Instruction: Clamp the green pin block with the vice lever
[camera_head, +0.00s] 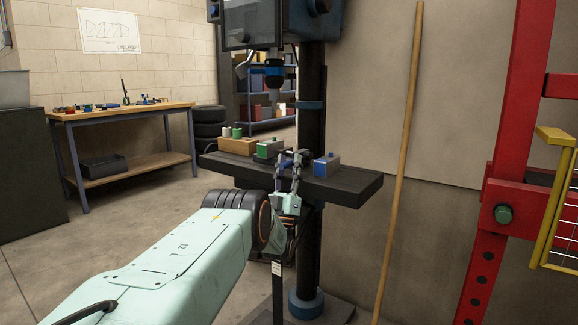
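My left gripper (292,158) is at the front of the dark drill press table (345,186), with its fingers pointing up and apart. It looks open. A small green block (268,149) with a grey top sits on the table just behind and left of the fingers. A blue block (327,166) with a grey top sits to their right. Some blue shows behind the fingers; I cannot tell whether it is part of a vice. No lever can be made out. A wooden block (238,146) with a green and a pale pin stands at the table's left. My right gripper is not in view.
The drill press column (310,125) rises behind the table, with the chuck (274,78) above. A wooden pole (400,150) leans at the right, beside a red frame (490,215) with a yellow bracket. A workbench (125,112) stands at the back left. Floor at left is clear.

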